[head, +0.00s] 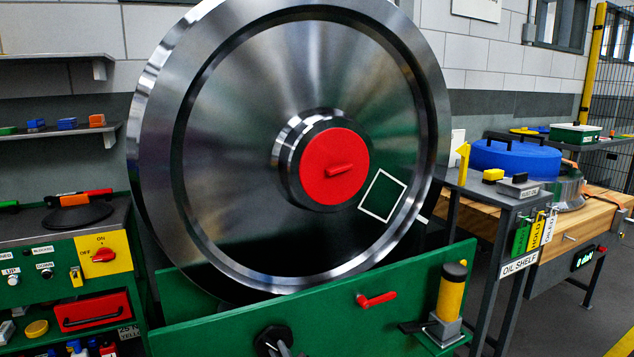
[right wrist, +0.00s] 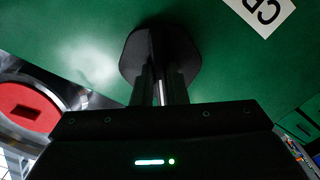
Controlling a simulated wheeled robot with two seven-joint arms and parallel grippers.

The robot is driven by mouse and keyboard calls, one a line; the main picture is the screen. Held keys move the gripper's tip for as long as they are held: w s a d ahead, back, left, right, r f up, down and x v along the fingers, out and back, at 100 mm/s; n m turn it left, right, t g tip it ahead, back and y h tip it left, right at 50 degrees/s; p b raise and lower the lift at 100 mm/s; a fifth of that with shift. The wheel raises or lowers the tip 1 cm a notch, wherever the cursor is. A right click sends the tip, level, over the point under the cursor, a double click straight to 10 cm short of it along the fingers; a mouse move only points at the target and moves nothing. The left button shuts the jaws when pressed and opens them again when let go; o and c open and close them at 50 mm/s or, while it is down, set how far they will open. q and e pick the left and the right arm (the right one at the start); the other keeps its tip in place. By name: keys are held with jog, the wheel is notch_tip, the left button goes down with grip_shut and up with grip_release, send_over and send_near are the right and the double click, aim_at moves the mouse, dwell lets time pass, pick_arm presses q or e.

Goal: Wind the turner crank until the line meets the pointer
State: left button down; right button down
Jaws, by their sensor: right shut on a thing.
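The large steel rail wheel (head: 230,110) stands upright in the green turner (head: 320,315), with a red hub cap (head: 334,166). A short white line (head: 422,219) shows at the wheel's lower right rim. The yellow pointer (head: 462,163) stands right of the rim, higher than the line and apart from it. The black crank part (head: 272,338) is at the bottom of the head view. My right gripper (head: 282,350) is at it, mostly cut off by the frame. In the right wrist view, its fingers (right wrist: 160,88) are shut on the black crank (right wrist: 160,48). My left gripper is not in view.
A red lever (head: 376,300) and a yellow-and-black post (head: 451,292) are on the turner's right side. A grey oil shelf (head: 510,197) stands close on the right. A green control bench (head: 50,275) is at left. A white square outline (head: 383,195) marks the wheel face.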

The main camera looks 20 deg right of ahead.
jog(key=m, duration=0.3)
jog(key=m+p, duration=0.1)
jog(key=m, duration=0.1)
jog(key=shift+m, duration=0.3)
jog(key=shift+f+m, duration=0.1)
jog(key=shift+m, duration=1)
jog(key=m+p, duration=0.1)
jog(key=m, duration=0.2)
jog(key=c, duration=1.9)
grip_release()
jog(key=shift+m, duration=0.3)
jog(key=o, duration=0.6)
